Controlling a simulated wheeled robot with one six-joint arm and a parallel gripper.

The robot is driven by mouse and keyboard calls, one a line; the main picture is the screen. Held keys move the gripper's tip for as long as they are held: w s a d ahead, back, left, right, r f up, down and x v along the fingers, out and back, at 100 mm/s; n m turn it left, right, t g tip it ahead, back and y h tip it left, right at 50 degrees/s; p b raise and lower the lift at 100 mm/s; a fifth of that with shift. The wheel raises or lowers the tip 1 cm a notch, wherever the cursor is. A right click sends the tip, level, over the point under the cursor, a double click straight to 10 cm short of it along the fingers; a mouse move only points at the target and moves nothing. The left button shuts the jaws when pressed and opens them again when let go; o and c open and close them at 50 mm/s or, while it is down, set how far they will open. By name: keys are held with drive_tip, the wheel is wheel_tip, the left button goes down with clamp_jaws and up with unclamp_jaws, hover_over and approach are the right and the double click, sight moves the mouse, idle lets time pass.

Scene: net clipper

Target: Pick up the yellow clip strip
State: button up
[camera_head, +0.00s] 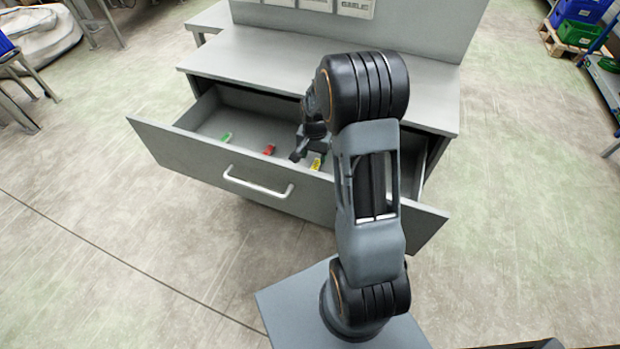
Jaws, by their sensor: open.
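The yellow clip strip (316,163) lies in the open drawer (205,158), right of the drawer's middle. Part of it is hidden behind my arm and gripper. My gripper (298,154) reaches into the drawer from above, just left of the yellow clip strip. Its jaws are open and nothing shows between them. I cannot tell how far above the drawer floor the fingertips are.
A red clip strip (269,150) lies left of my gripper and a green one (225,137) farther left. The drawer front with its handle (258,186) stands between my base and the clips. The grey worktop (260,62) overhangs the drawer's back.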

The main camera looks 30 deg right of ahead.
sight(314, 168)
drive_tip(key=shift+f+b, duration=0.5)
drive_tip(key=shift+f, duration=2.7)
drive_tip(key=c, duration=1)
